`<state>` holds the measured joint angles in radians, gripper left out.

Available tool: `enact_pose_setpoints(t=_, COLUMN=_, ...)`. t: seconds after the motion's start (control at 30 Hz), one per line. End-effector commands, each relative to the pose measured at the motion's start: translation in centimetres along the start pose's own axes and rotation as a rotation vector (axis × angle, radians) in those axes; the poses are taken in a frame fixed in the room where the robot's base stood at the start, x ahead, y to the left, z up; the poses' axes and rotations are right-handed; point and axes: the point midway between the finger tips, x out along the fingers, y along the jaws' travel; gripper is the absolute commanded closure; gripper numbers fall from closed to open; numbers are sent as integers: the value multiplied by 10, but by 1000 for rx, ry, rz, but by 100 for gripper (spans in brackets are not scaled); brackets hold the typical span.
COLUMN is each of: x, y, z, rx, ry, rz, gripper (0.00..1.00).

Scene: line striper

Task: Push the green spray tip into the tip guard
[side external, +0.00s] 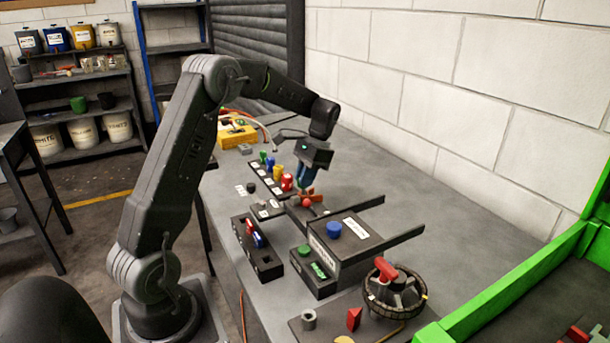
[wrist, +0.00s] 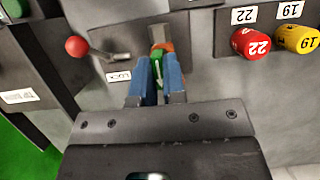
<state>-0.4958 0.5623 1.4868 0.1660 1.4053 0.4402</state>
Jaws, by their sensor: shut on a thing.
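My gripper (wrist: 158,70) is shut on the green spray tip (wrist: 159,72), which shows between its blue fingers in the wrist view. An orange-red part (wrist: 166,46), which looks like the tip guard, is just beyond the fingertips, on a grey plate. The green tip is right up against it or partly in it; I cannot tell how deep. In the side view my gripper (side external: 305,183) points down at the red guard (side external: 316,197), and the fingers hide the green tip there. A lever with a red ball knob (wrist: 77,46) and a LOCK label (wrist: 118,75) is beside the guard.
A rack with a red cap 22 (wrist: 250,42) and a yellow cap 19 (wrist: 297,39) stands close to the fixture. A black block with a blue knob (side external: 334,230), a slotted box (side external: 262,262) and a round red-handled device (side external: 391,287) stand nearer the camera.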

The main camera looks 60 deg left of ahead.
Motion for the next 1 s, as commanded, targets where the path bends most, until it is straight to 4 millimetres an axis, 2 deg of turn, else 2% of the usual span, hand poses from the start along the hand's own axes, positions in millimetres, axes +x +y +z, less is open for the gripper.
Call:
enact_pose_setpoints(t=0.77, x=18, y=0, z=-6, rx=0, ry=-1, rz=0, gripper=100)
enact_pose_setpoints(t=0.8, x=18, y=0, z=-6, rx=0, ry=-1, rz=0, gripper=87)
enact_pose_setpoints(t=1.0, x=18, y=0, z=-6, rx=0, ry=-1, rz=0, gripper=68)
